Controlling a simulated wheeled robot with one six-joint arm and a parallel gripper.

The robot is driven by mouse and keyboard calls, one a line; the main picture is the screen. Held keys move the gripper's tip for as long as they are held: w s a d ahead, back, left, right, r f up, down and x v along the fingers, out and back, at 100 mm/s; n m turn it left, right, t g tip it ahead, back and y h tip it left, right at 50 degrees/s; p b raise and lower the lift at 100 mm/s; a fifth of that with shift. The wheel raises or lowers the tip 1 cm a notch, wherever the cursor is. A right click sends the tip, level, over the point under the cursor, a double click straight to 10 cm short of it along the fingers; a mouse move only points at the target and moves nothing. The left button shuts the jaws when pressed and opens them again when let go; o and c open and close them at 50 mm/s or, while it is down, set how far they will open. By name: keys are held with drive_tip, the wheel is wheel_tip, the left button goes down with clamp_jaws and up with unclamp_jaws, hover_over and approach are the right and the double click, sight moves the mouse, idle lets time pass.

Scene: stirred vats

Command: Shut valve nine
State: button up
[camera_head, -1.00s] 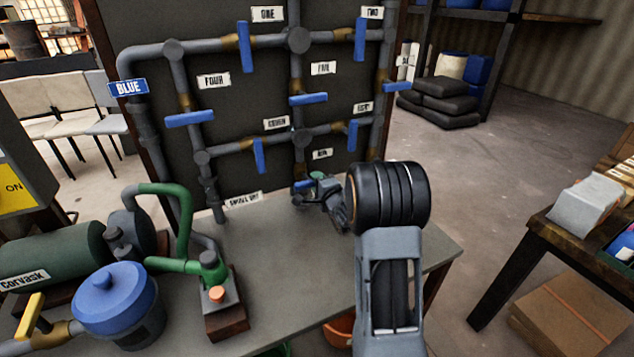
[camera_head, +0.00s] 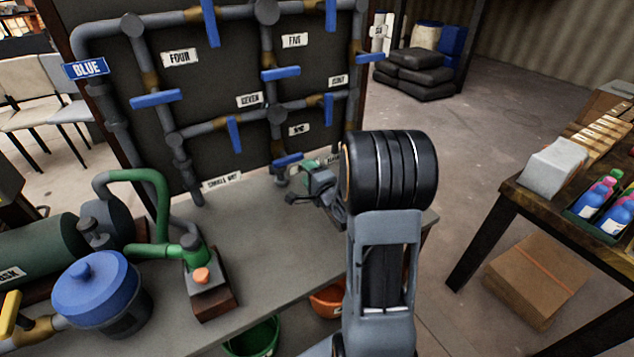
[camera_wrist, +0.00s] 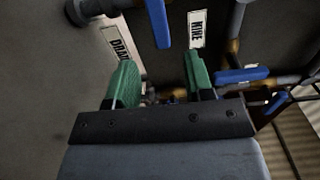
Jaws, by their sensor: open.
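The label NINE (camera_head: 299,129) is on the dark pipe board. Just below it is valve nine's blue bar handle (camera_head: 288,160), roughly level and lying across an upright pipe. My gripper (camera_head: 312,176) is just to the lower right of that handle, apart from it in the picture. In the wrist view the view is turned sideways. My gripper's green fingers (camera_wrist: 157,68) are spread with nothing between them. The nine handle (camera_wrist: 157,22) shows beyond the fingertips, between the DRAIN label (camera_wrist: 117,45) and the NINE label. The exact depth gap cannot be told.
Valve eight's handle (camera_head: 328,108) hangs upright above right; it also shows in the wrist view (camera_wrist: 242,75). Valve seven's handle (camera_head: 234,134) is to the left. A green pump fitting (camera_head: 192,250) and a blue-lidded pot (camera_head: 95,287) stand on the grey bench (camera_head: 268,215).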

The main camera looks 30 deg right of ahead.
drive_tip(key=shift+s, duration=2.55)
drive_tip(key=s+d+f+n+g+h, duration=0.1)
drive_tip(key=f+g, duration=0.1)
drive_tip(key=d+f+n+g+h, duration=0.1)
drive_tip(key=f+n+g, duration=0.1)
drive_tip(key=f, duration=0.1)
drive_tip(key=s+d+f+n+g+h, duration=0.1)
drive_tip(key=f+g, duration=0.1)
drive_tip(key=shift+s+d+f+n, duration=0.2)
drive_tip(key=shift+s+f+n, duration=0.1)
drive_tip(key=shift+s+f, duration=0.05)
drive_tip(key=s+n+g+p, duration=0.1)
drive_tip(key=s+g, duration=0.1)
drive_tip(key=shift+n+g, duration=0.3)
drive_tip(key=shift+n, duration=0.1)
drive_tip(key=s+a+r+n+g+y+p, duration=0.1)
drive_tip(key=s+a+r+n+g+p, duration=0.1)
drive_tip(key=s+a+r+n+p, duration=0.2)
drive_tip(key=s+a+r+n+g+y+p, duration=0.1)
drive_tip(key=s+a+r+n+p, duration=0.3)
drive_tip(key=a+r, duration=0.4)
drive_tip(key=s+a+r+n+g+y+p, duration=0.1)
drive_tip(key=s+a+r+n+g+p, duration=0.1)
drive_tip(key=r, duration=1)
drive_tip(key=s+a+n+p, duration=0.1)
drive_tip(key=s+a+p, duration=0.1)
drive_tip(key=a+p, duration=0.1)
drive_tip(key=shift+s+a+r+n+g, duration=0.2)
drive_tip(key=shift+a+n+g, duration=0.2)
drive_tip(key=shift+a, duration=0.4)
